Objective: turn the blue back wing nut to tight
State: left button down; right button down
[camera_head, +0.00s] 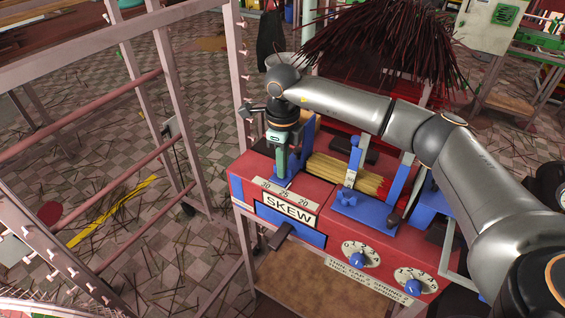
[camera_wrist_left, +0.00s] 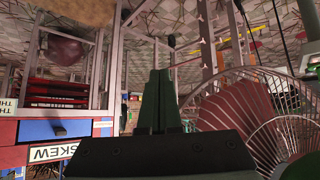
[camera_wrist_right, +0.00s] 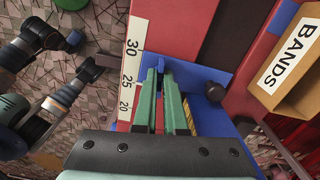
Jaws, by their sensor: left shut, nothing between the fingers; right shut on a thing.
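My right gripper (camera_head: 278,168) points down at the left end of the red machine, by the number scale. In the right wrist view its green fingers (camera_wrist_right: 161,82) are closed around a small blue piece (camera_wrist_right: 160,112), which appears to be the blue back wing nut. The fingers hide most of it, so its angle and tightness cannot be told. A blue plate (camera_wrist_right: 205,74) lies beneath the fingers. My left gripper (camera_wrist_left: 160,80) is shut and empty in the left wrist view, away from the machine. It does not show in the head view.
The red machine (camera_head: 240,170) carries a SKEW label (camera_head: 289,212), two dials (camera_head: 360,253) and a blue clamp (camera_head: 365,208) right of my gripper. A BANDS box (camera_wrist_right: 284,60) stands close by. Metal racks (camera_head: 165,60) fill the left. A wire fan guard (camera_wrist_left: 265,110) is near my left gripper.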

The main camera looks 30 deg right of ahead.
jog(key=shift+m, duration=0.7)
jog(key=shift+d, duration=0.1)
jog(key=c, duration=1)
grip_release()
jog(key=shift+r, duration=0.15)
notch_tip(320, 180, up, 12)
jog(key=shift+r, duration=0.15)
jog(key=shift+s, duration=0.1)
